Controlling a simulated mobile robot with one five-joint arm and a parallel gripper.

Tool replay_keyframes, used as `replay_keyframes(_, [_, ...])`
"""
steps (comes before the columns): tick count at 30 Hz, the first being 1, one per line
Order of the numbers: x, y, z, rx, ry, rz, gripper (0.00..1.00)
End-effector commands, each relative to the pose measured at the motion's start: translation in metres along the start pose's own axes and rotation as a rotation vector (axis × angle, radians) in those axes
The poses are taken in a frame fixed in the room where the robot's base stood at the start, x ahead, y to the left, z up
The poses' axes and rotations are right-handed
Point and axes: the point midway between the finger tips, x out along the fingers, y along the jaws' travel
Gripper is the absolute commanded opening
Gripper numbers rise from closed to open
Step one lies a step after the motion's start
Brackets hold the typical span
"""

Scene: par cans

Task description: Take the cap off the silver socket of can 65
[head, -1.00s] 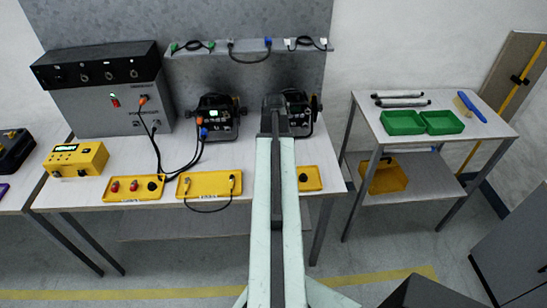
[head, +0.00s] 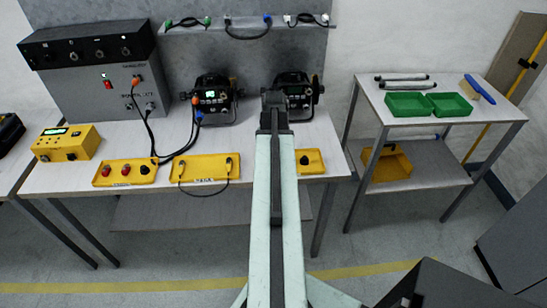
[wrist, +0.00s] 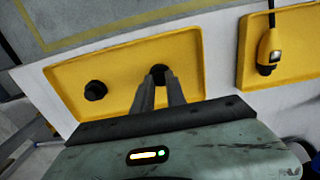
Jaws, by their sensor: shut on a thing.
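In the wrist view my gripper (wrist: 160,82) is shut on a small black round cap (wrist: 159,71), over a yellow tray (wrist: 190,55). Whether the cap touches the tray I cannot tell. A second black cap (wrist: 96,90) lies in the same tray. In the head view part of this tray (head: 317,168) and one black cap (head: 304,160) show right of my arm, which hides the rest. Two black par cans stand behind, a left one (head: 212,102) and a right one (head: 297,92). Their numbers and a silver socket cannot be made out.
A tray with a cable (head: 205,177) and a tray with red and black caps (head: 125,183) lie to the left. A yellow box (head: 66,143) and a grey power unit (head: 95,95) stand farther left. A side table with green bins (head: 408,104) is at right.

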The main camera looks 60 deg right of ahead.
Motion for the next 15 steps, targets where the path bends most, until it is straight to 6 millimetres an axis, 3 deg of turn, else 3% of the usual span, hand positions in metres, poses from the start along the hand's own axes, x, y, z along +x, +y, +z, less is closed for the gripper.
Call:
replay_keyframes(1, [0.0003,-0.0001,0.0006,0.000,-0.002,0.000,0.00])
replay_keyframes(2, [0.0003,-0.0001,0.0006,0.000,-0.002,0.000,0.25])
replay_keyframes(4, [0.0003,-0.0002,0.0006,0.000,-0.002,0.000,0.42])
replay_keyframes(15, [-0.0029,-0.0004,0.0004,-0.001,-0.001,0.000,0.42])
